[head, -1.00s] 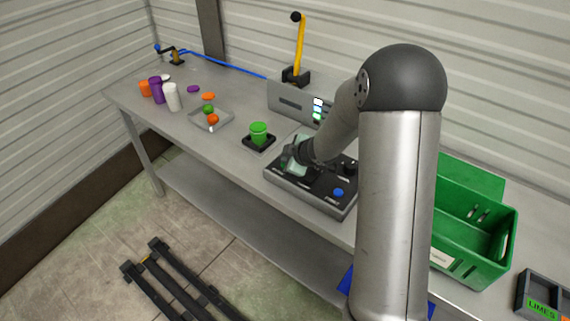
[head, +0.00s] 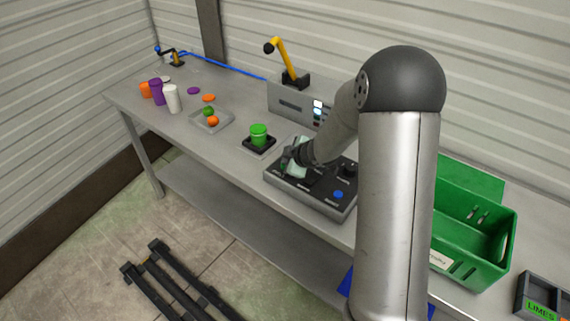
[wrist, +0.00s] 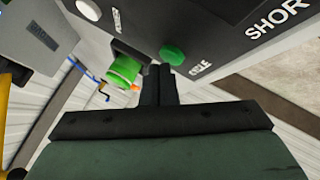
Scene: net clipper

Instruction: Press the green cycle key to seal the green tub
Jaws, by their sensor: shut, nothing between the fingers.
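The green cycle key (wrist: 172,55) is a round green button on the dark control panel (head: 313,194), with a partly hidden white label beside it in the wrist view. My gripper (wrist: 160,70) is shut and empty, its tips right by the key's edge; I cannot tell if they touch it. In the head view my gripper (head: 288,160) is over the panel's left part and hides the key. The green tub (head: 258,134) stands upright on a black base (head: 259,145) left of the panel; it also shows in the wrist view (wrist: 124,70).
A grey machine (head: 290,104) with a yellow lever (head: 284,57) stands behind the panel. A blue button (head: 338,195) and black knob are on the panel's right. A green crate (head: 470,250) is to the right. A tray (head: 222,124) and several cups are left.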

